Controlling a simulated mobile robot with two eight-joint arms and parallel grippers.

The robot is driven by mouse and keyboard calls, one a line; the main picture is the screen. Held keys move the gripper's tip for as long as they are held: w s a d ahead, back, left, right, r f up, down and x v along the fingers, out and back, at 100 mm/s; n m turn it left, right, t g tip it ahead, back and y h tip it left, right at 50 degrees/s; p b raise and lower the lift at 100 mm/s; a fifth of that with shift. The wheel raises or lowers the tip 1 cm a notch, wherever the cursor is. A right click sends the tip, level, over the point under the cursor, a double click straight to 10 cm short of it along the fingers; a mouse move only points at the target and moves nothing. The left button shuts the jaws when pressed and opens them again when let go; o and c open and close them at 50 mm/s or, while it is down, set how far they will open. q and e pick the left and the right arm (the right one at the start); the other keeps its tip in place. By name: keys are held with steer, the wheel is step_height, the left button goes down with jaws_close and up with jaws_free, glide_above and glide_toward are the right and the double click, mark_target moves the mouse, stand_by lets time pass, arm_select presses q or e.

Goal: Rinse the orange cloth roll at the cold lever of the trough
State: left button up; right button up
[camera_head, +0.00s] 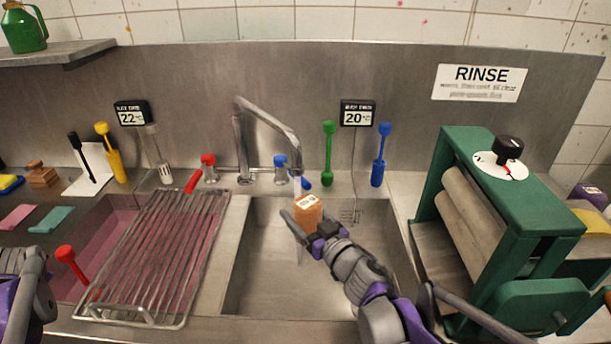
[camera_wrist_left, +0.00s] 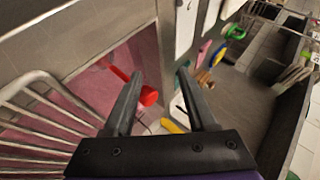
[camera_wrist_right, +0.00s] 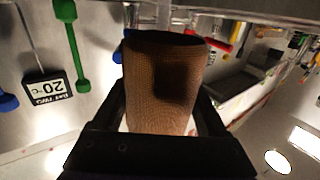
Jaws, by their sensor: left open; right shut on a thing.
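The orange cloth roll (camera_head: 308,210) is held upright in my right gripper (camera_head: 310,230), over the trough (camera_head: 262,290) and under the spout of the tap (camera_head: 268,115). It fills the middle of the right wrist view (camera_wrist_right: 160,90), between the fingers. A thin pale stream, seemingly water, shows from the spout to the roll and faintly below it. The cold lever with its blue cap (camera_head: 281,161) is on the tap's right; a blue handle shows just behind the spout. My left gripper (camera_wrist_left: 160,85) is open and empty above the pink basin, near a red knob (camera_wrist_left: 148,96).
A wire rack (camera_head: 160,260) lies over the pink basin (camera_head: 92,225) on the left. The hot lever (camera_head: 194,180) has a red handle angled toward the rack. A green roller press (camera_head: 480,230) stands close on the right. Green (camera_head: 328,150) and blue (camera_head: 380,150) tools stand behind the trough.

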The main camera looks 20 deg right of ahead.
arm_select(q)
steer(key=w+d+r+m+t+h, duration=0.1)
steer(key=w+d+r+m+t, duration=0.35)
steer(key=w+d, duration=0.55)
steer(key=m+g+h, duration=0.3)
steer(key=m+h, duration=1.5)
steer(key=m, duration=0.1)
glide_toward(292, 171)
steer(key=s+d+f, duration=0.1)
steer(key=s+d, duration=0.1)
steer(key=x, duration=1.2)
steer(key=shift+r, duration=0.1)
jaws_close()
